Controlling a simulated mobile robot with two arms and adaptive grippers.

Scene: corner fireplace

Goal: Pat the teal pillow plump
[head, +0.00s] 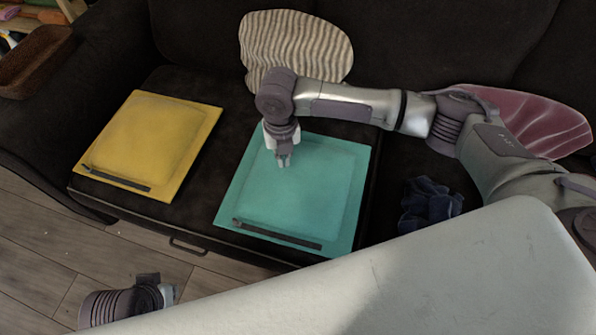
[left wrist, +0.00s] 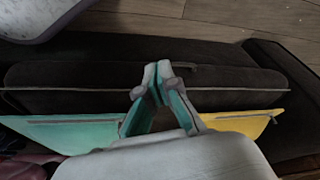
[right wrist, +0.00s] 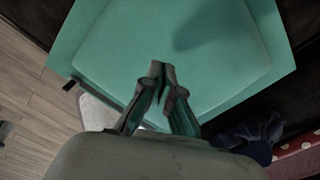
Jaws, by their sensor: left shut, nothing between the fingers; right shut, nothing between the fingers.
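The teal pillow (head: 300,205) lies flat on the dark sofa seat, with a dark strip along its front edge. It also fills much of the right wrist view (right wrist: 190,50) and shows partly in the left wrist view (left wrist: 70,133). My right gripper (head: 283,162) is shut and empty, pointing down over the back-middle part of the pillow. I cannot tell whether its fingertips touch the fabric. In the right wrist view its fingertips (right wrist: 163,68) meet in front of the teal face. My left gripper (left wrist: 157,72) is shut and empty, low in front of the sofa.
A yellow pillow (head: 150,145) lies left of the teal one. A striped cushion (head: 295,50) and a pink cushion (head: 540,120) lean at the sofa back. A crumpled dark blue cloth (head: 430,203) lies to the right. Wooden floor (head: 50,250) is clear at front left.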

